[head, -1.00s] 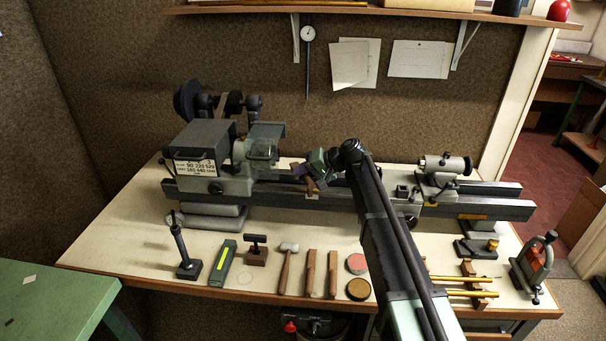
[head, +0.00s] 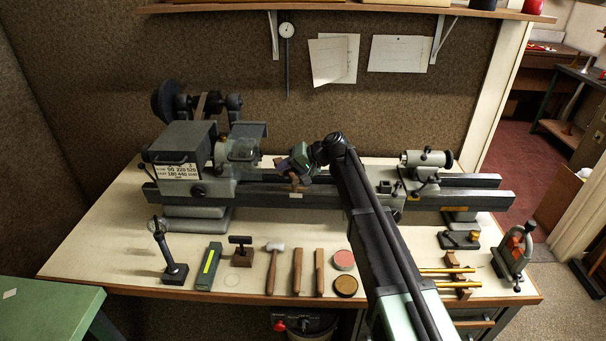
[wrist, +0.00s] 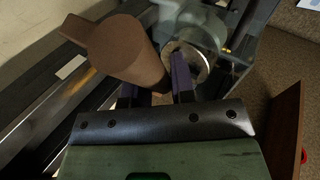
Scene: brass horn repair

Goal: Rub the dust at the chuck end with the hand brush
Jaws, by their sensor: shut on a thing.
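My gripper (head: 297,168) is above the lathe bed, to the right of the chuck. Its two dark purple fingers (wrist: 155,88) show in the wrist view, shut on a brown wooden piece (wrist: 120,48), which I take as the hand brush. The brown piece also shows below the gripper in the head view (head: 295,182); its bristles cannot be made out. The chuck (wrist: 190,62) appears as a metal ring just beyond the fingers, partly behind a clear guard (head: 243,149). I cannot make out dust at the chuck end.
The lathe bed (head: 470,202) runs across the bench (head: 95,240). The tailstock (head: 425,160) stands at the right. A pale patch (wrist: 70,67) lies on the bed.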

